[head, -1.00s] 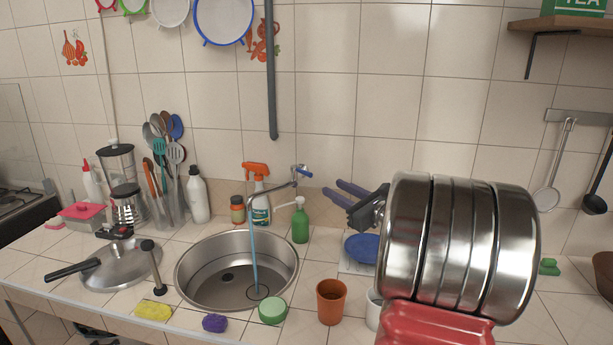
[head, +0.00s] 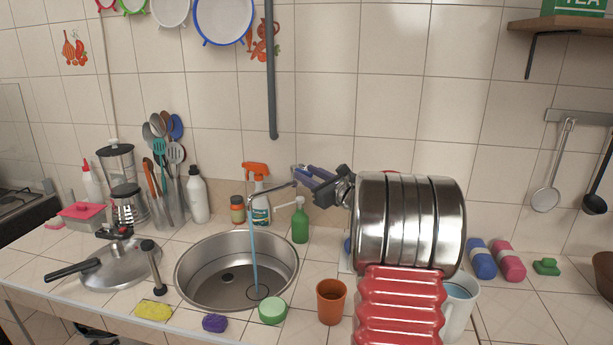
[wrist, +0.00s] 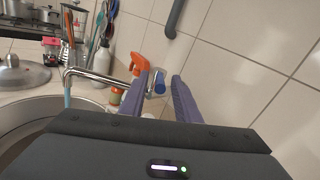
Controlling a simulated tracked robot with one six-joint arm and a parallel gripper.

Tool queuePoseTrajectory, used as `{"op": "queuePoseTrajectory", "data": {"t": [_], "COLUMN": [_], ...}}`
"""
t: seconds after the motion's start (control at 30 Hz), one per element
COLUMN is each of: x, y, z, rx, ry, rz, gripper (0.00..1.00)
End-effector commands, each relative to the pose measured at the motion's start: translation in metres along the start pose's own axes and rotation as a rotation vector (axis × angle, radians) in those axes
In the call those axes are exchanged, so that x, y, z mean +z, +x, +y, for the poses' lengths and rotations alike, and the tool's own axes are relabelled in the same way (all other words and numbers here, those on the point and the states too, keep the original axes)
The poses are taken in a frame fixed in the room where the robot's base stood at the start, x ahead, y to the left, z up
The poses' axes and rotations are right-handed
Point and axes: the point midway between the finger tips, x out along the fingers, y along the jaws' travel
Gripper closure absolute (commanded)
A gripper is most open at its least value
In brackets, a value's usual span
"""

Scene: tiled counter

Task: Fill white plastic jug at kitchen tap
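The white jug (head: 458,318) stands on the counter at the lower right in the head view. The kitchen tap (head: 270,191) pours a blue stream (head: 254,250) into the round steel sink (head: 190,262). My gripper (head: 300,174) is at the tap's blue knob (wrist: 160,82). In the wrist view its purple fingers (wrist: 163,82) are apart, with the knob between or just beyond their tips. I cannot tell whether they touch it.
A green soap bottle (head: 300,222) and an orange-topped spray bottle (head: 258,200) stand behind the sink. An orange cup (head: 331,303) and a green round tub (head: 272,311) stand in front. A pot lid (head: 120,262) lies left.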

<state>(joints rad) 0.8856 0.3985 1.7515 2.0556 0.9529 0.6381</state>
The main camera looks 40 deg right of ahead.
Motion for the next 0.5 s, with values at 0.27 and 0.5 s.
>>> {"op": "queuePoseTrajectory", "data": {"t": [0.27,0.5], "x": [-0.0005,-0.0004], "y": [0.0045,0.0042], "z": [0.0001,0.0002], "rx": [0.000,0.000], "ry": [0.000,0.000], "rz": [0.001,0.001], "gripper": [0.71,0.82]}}
